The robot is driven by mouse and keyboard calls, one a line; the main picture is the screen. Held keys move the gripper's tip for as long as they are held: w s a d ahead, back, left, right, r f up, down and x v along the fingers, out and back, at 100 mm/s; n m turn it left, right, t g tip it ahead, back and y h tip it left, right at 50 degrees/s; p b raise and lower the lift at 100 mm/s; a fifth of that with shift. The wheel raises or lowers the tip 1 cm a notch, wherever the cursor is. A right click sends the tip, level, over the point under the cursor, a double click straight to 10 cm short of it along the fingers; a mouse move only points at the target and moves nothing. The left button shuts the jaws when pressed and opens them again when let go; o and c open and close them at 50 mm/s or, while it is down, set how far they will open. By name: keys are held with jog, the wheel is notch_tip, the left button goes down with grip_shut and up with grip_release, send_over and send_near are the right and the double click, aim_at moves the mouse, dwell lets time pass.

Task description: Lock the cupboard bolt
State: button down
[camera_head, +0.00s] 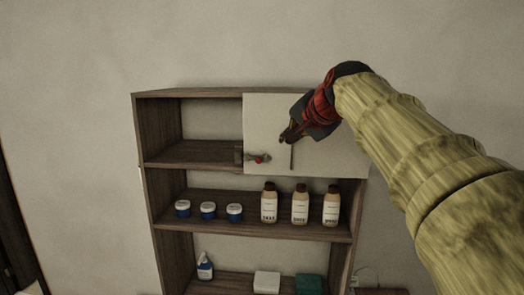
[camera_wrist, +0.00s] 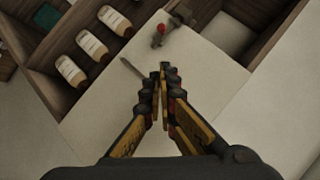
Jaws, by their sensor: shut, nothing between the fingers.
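The cupboard's white door (camera_head: 265,120) covers the right part of the top shelf and looks closed; it also shows in the wrist view (camera_wrist: 195,95). The bolt (camera_head: 252,158), with a red knob, sits at the door's lower left edge. In the wrist view the bolt (camera_wrist: 166,32) is beyond my fingertips. Whether its rod is in the keeper is too small to tell. A thin door handle (camera_head: 292,156) stands right of the bolt. My gripper (camera_head: 285,136) is shut and empty before the door, above and right of the bolt; it shows in the wrist view (camera_wrist: 161,72).
The top left compartment (camera_head: 210,120) is open and empty. Below the door stand brown-capped bottles (camera_head: 300,207) and blue-and-white jars (camera_head: 208,210). Lower down are a spray bottle (camera_head: 205,267), a white box (camera_head: 267,281) and a green box (camera_head: 309,284). The wall left is clear.

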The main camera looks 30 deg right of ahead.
jog(key=shift+d, duration=0.15)
dwell(0.3)
jog(key=p, duration=0.3)
send_near(265, 157)
jog(key=w+d, duration=0.2)
jog(key=d, duration=0.1)
jog(key=shift+w+a+f+p, duration=0.3)
jog(key=shift+w+a+f, duration=0.55)
jog(key=shift+w+a, duration=0.15)
jog(key=shift+a+f, duration=0.2)
jog(key=shift+a, duration=0.05)
jog(key=shift+w+f, duration=0.15)
jog(key=shift+f, duration=0.05)
